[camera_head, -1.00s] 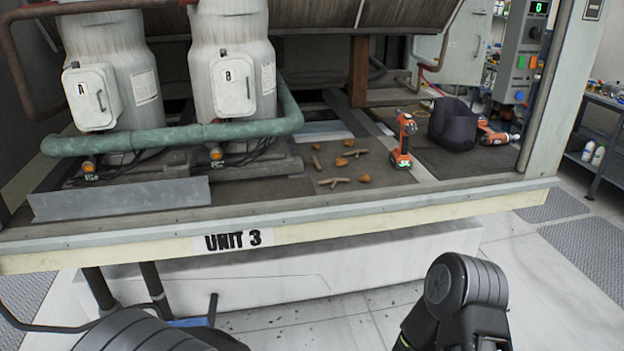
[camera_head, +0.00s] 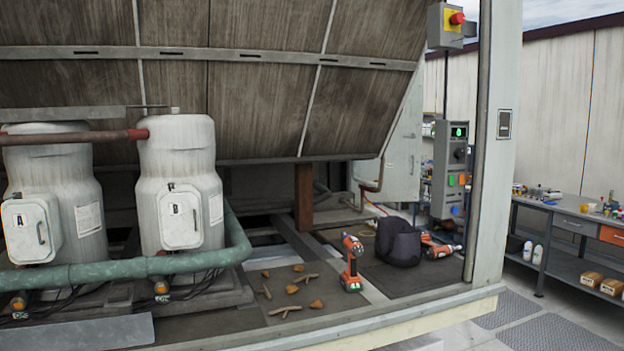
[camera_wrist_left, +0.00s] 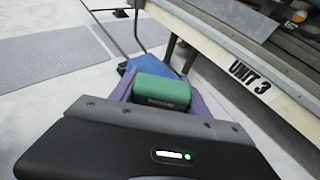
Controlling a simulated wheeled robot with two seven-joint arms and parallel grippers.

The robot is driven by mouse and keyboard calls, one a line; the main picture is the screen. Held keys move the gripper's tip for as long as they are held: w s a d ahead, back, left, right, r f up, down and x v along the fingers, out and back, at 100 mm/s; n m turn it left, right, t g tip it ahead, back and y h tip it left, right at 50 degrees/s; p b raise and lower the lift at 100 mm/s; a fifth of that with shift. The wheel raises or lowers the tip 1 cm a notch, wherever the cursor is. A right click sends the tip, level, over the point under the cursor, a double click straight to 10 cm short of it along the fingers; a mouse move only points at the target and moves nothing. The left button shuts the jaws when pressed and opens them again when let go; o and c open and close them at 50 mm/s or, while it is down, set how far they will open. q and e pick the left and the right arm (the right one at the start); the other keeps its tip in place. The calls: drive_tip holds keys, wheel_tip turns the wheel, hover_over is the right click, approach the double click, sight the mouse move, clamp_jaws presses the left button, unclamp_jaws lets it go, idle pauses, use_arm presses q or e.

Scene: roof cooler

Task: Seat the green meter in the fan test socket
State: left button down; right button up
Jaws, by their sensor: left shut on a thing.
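In the left wrist view my left gripper (camera_wrist_left: 161,97), with purple fingers, is shut on the green meter (camera_wrist_left: 162,88). The meter is a rounded green block with small lettering on its near face. It is held over the floor, beside the unit's front edge. Neither arm shows in the head view, and my right gripper is in no view now. I cannot pick out the fan test socket for sure. A grey control box (camera_head: 450,170) with a green-lit display and coloured buttons stands at the right of the unit.
The unit's deck holds an orange drill (camera_head: 352,263), a dark bag (camera_head: 398,242), several brown scraps (camera_head: 291,289) and two white tanks (camera_head: 181,188). A green pipe (camera_head: 130,270) crosses before them. A workbench (camera_head: 572,222) stands far right. A blue object (camera_wrist_left: 150,65) lies beyond the meter.

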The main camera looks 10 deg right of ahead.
use_arm(q)
drive_tip(key=f, duration=0.2)
drive_tip(key=s+f, duration=0.1)
drive_tip(key=f, duration=0.2)
drive_tip(key=shift+s+f, duration=0.25)
drive_tip(key=shift+f, duration=0.1)
